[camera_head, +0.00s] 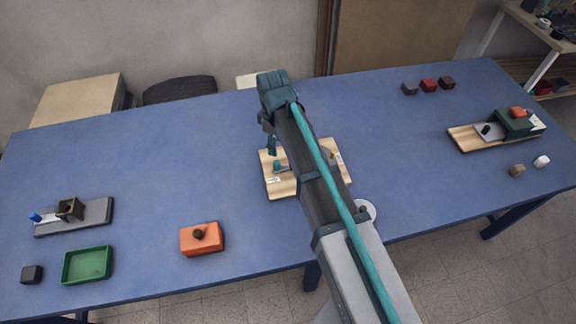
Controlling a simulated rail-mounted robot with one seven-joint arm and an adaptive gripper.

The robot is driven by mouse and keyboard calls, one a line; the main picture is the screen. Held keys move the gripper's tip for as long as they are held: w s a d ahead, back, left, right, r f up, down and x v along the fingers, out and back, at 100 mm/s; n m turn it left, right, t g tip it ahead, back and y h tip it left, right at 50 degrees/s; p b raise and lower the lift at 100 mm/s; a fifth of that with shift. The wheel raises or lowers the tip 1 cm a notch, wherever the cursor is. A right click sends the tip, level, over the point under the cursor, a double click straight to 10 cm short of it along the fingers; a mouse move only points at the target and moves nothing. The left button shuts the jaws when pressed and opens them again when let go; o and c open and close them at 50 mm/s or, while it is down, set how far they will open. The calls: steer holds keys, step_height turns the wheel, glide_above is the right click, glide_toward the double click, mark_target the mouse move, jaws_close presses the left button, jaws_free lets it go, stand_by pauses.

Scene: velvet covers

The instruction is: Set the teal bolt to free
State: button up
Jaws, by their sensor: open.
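A wooden board (283,188) lies near the middle of the blue table, and my arm crosses over much of it. A small teal part (278,168), which looks like the teal bolt, is on the board's left half. A darker teal upright piece (272,145) stands just behind it; I cannot tell what it is. A small yellow part shows at the board's right side. The bolt's setting and any markings are too small to read.
At left are a grey fixture with a blue-tipped part (101,212), a green tray (88,265) and an orange block (201,239). At right is another board with a dark green housing (514,122). Small cubes (429,85) lie at the back right. Wide table stretches are clear.

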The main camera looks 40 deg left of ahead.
mark_target(277, 162)
steer(key=shift+s+f, duration=0.15)
steer(key=shift+f, duration=0.45)
steer(key=shift+a+f+p, duration=0.1)
steer(key=shift+f+p, duration=1.5)
steer(key=shift+f, duration=3.15)
jaws_close()
